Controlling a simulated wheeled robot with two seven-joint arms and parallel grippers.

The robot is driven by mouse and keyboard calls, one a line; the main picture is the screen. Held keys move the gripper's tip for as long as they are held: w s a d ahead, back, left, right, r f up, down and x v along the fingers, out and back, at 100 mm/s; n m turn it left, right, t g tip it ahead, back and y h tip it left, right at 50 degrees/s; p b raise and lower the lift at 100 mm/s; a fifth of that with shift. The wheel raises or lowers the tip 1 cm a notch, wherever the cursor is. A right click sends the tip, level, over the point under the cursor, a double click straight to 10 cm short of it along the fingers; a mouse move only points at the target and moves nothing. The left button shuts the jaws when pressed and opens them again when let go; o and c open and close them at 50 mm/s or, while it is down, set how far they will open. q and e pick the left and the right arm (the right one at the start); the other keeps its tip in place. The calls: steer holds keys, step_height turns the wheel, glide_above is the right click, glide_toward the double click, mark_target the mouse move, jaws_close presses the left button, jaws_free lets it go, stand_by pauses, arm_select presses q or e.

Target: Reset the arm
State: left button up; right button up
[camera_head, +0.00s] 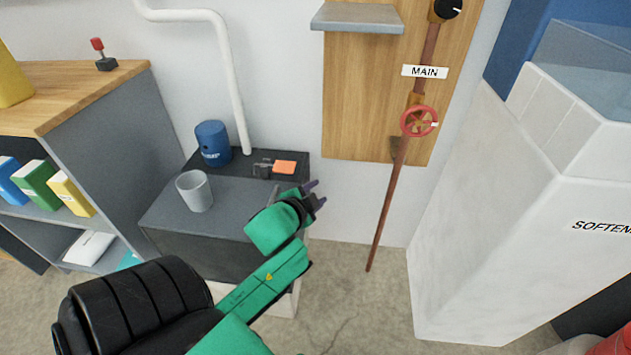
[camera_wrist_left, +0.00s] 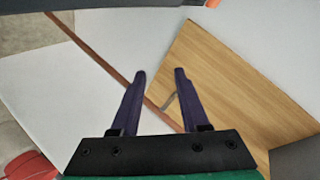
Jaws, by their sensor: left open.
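My left arm comes in from the lower left, green with a black section. My left gripper (camera_head: 316,193) is beside the right end of the grey cabinet, in front of the white wall. Its two dark fingers are apart with nothing between them. In the left wrist view the gripper (camera_wrist_left: 160,78) also shows open and empty. It faces the wall, the brown pipe and the wooden board (camera_wrist_left: 225,85). My right gripper is in neither view.
A grey cup (camera_head: 195,192), a blue canister (camera_head: 212,143) and an orange item (camera_head: 284,167) stand on the grey cabinet (camera_head: 160,210). A red valve wheel (camera_head: 419,121) sits on a pipe below the MAIN label (camera_head: 424,72). A white softener cabinet (camera_head: 480,220) stands at right.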

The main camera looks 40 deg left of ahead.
arm_select(q)
steer(key=shift+s+d+f+g, duration=0.15)
steer(key=shift+s+f+g, duration=0.15)
steer(key=shift+f, duration=0.15)
steer(key=shift+r, duration=0.1)
